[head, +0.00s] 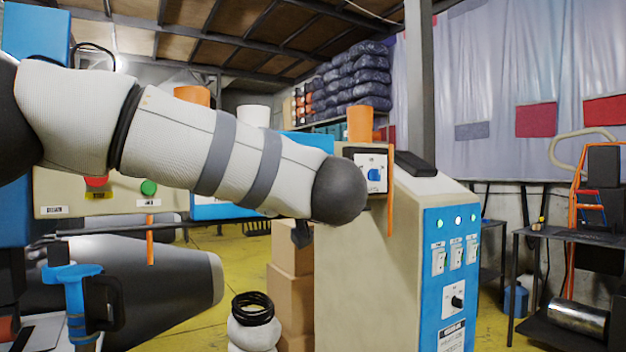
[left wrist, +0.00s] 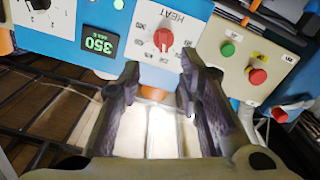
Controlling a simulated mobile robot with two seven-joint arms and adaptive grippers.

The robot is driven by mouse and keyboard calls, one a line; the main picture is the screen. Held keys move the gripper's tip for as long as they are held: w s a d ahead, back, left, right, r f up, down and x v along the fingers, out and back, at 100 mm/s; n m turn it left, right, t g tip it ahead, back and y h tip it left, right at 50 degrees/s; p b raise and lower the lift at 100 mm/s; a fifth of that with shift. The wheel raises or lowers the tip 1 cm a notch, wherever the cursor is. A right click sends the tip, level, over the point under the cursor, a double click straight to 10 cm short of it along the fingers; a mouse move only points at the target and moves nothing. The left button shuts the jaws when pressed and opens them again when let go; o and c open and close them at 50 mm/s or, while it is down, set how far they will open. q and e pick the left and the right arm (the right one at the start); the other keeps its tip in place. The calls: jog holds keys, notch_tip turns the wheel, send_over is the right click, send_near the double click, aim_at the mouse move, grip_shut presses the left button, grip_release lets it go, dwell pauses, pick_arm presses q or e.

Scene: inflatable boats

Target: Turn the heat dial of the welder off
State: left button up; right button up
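The heat dial (left wrist: 163,38) is a red knob on a white scale plate marked HEAT, on the welder's blue panel (left wrist: 204,9), in the left wrist view. Its exact setting is too small to read. A green display (left wrist: 98,44) beside it reads 350. My left gripper (left wrist: 160,64) is open, with its dark fingers spread on either side of the space just in front of the dial. Nothing is between the fingers, and they appear apart from the knob. In the head view my left arm crosses from the left and hides the gripper and the red dial.
A beige control box with green (left wrist: 227,50) and red (left wrist: 258,76) buttons adjoins the panel. In the head view, a beige cabinet (head: 347,265) with a blue switch panel and black knob (head: 458,301) stands right of my arm. Cardboard boxes (head: 291,300) stand beside it.

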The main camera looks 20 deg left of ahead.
pick_arm(q)
jog(key=x, duration=1.2)
jog(key=shift+s+a+r, duration=0.2)
jog(key=shift+s+a, duration=0.05)
jog(key=shift+s, duration=0.15)
jog(key=shift+d, duration=0.1)
grip_shut()
